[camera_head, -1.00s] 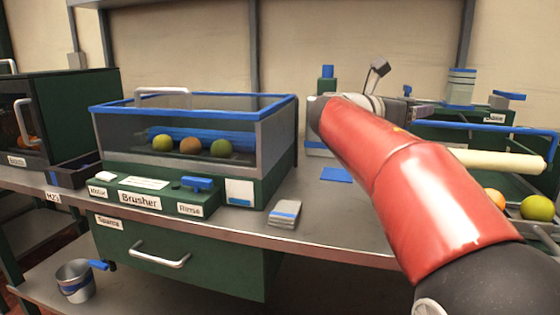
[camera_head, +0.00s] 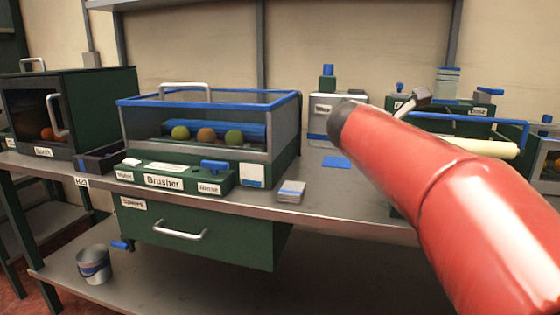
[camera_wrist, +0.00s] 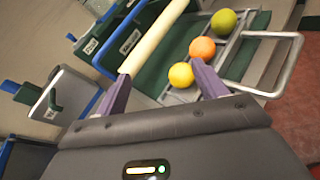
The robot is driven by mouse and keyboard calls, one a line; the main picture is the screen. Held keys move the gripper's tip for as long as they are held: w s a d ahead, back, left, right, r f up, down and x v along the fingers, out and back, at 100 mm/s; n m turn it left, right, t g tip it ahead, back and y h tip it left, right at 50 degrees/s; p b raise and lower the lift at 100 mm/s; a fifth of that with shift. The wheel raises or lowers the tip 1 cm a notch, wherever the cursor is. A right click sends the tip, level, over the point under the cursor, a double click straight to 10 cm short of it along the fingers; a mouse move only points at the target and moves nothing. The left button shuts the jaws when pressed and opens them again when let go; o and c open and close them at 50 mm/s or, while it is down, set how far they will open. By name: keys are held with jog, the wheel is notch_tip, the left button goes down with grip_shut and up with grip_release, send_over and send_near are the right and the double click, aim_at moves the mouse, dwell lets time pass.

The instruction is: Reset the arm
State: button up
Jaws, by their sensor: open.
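My red arm crosses the right of the head view and hides my gripper there. In the wrist view my gripper (camera_wrist: 160,70) has its two purple fingers spread apart with nothing held. Beyond the fingers, a yellow fruit (camera_wrist: 181,75), an orange one (camera_wrist: 202,48) and a green one (camera_wrist: 223,21) lie in a row on a green sloped rack (camera_wrist: 232,62) with metal rails. The yellow fruit appears between the fingers in the picture, but the gripper does not grip it.
The Brusher (camera_head: 285,130) stands on the bench with several fruits inside. A dark-fronted box (camera_head: 98,105) is at left. A grey block (camera_head: 291,191) and a blue pad (camera_head: 336,162) lie on the bench. A bucket (camera_head: 95,264) sits on the lower shelf. A pale roller (camera_wrist: 152,37) spans the rack.

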jog(key=s+a+f+m+g+y, duration=0.1)
jog(key=s+a+f+m+y, duration=0.3)
jog(key=s+f+m, duration=0.3)
jog(key=s+a+f+m+g+y, duration=0.1)
jog(key=s+a+f+m+y, duration=0.3)
jog(key=s+f+m, duration=0.3)
jog(key=s+a+f+m+y, duration=0.3)
jog(key=s+f+m, duration=0.3)
jog(key=s+f, duration=0.7)
jog(key=shift+a+m+g+y, duration=0.4)
jog(key=shift+y, duration=0.3)
